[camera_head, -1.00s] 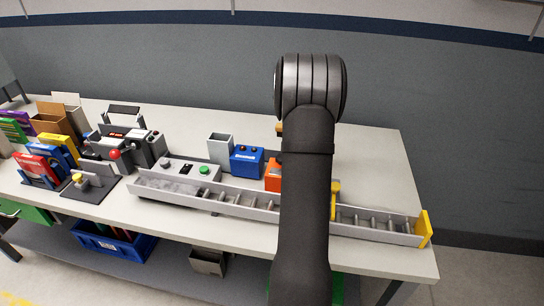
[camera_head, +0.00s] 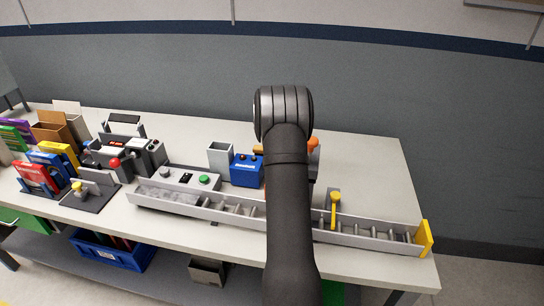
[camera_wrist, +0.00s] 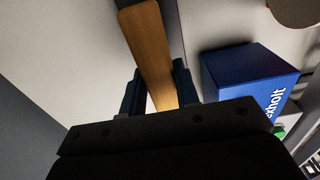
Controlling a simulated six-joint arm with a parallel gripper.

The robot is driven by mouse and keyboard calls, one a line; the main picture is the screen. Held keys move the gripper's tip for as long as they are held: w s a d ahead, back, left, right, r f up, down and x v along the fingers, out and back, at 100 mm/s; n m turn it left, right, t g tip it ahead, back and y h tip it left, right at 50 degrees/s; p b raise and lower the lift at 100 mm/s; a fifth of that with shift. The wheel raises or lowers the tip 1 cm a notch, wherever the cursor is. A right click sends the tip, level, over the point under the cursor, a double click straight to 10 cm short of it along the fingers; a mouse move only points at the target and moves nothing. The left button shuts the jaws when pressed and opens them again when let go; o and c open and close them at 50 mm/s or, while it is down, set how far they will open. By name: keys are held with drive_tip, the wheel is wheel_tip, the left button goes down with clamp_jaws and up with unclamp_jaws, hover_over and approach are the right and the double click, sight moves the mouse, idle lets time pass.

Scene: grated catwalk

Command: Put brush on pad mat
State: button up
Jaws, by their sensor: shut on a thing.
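In the wrist view, a flat brown wooden strip (camera_wrist: 148,45), which looks like the brush's handle, runs up from between the two dark fingers of my gripper (camera_wrist: 160,88). My gripper is shut on it. The brush's bristles are not visible. In the head view my arm covers the gripper and most of what it holds; a small brown end (camera_head: 258,149) shows just left of the arm. I cannot pick out the pad mat with certainty in either view.
A blue box (camera_head: 247,171) stands left of my arm; it also shows beside the gripper in the wrist view (camera_wrist: 247,80). A long grey roller track (camera_head: 370,232) crosses the table front. An orange rounded thing (camera_head: 313,142) shows right of the arm. The table's back right (camera_head: 375,165) is clear.

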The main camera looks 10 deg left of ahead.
drive_tip(key=shift+f, duration=1.45)
drive_tip(key=shift+f, duration=0.1)
drive_tip(key=o, duration=1)
drive_tip(key=shift+c, duration=0.2)
wheel_tip(320, 180, up, 12)
drive_tip(key=shift+r, duration=0.1)
wheel_tip(320, 180, down, 13)
drive_tip(key=shift+r, duration=2.4)
